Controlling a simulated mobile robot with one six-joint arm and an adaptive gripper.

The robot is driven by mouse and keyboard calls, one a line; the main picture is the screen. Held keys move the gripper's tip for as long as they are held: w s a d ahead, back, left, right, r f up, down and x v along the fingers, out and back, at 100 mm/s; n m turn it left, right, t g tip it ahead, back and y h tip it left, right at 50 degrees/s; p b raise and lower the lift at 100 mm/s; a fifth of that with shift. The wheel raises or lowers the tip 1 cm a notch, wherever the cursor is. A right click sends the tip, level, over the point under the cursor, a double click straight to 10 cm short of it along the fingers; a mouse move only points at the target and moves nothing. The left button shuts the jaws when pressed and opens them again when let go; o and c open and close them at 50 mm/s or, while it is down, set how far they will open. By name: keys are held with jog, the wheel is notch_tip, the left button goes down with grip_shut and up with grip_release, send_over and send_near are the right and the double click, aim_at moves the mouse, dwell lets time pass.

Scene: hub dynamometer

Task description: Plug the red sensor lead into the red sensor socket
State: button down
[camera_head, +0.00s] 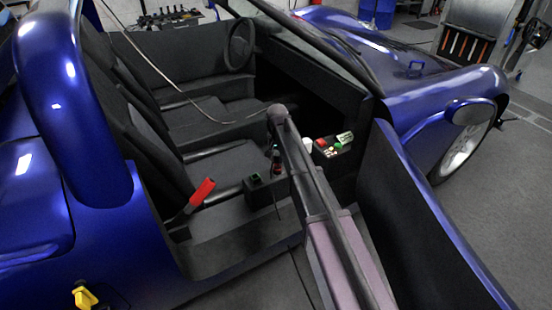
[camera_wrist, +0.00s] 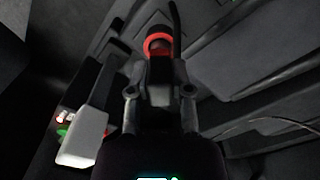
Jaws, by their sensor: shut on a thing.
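My gripper (camera_wrist: 160,75) is shut on a dark plug with a bright red ring, the red sensor lead (camera_wrist: 158,41), in the wrist view. A dark cable seems to run up from the ring. In the head view my arm reaches over the sill into the car, and my gripper (camera_head: 275,160) is small and dark at the front of the seat, with a touch of red. I cannot make out the red sensor socket for certain in either view; my gripper and the plug hide what lies right behind them.
A red handle (camera_head: 202,192) stands at left. The open door (camera_head: 410,210) bounds my arm's right. A thin cable (camera_head: 185,95) crosses the cabin.

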jog(key=shift+f+b, duration=0.6)
jog(key=shift+f, duration=0.05)
jog(key=shift+c, duration=2.3)
grip_release()
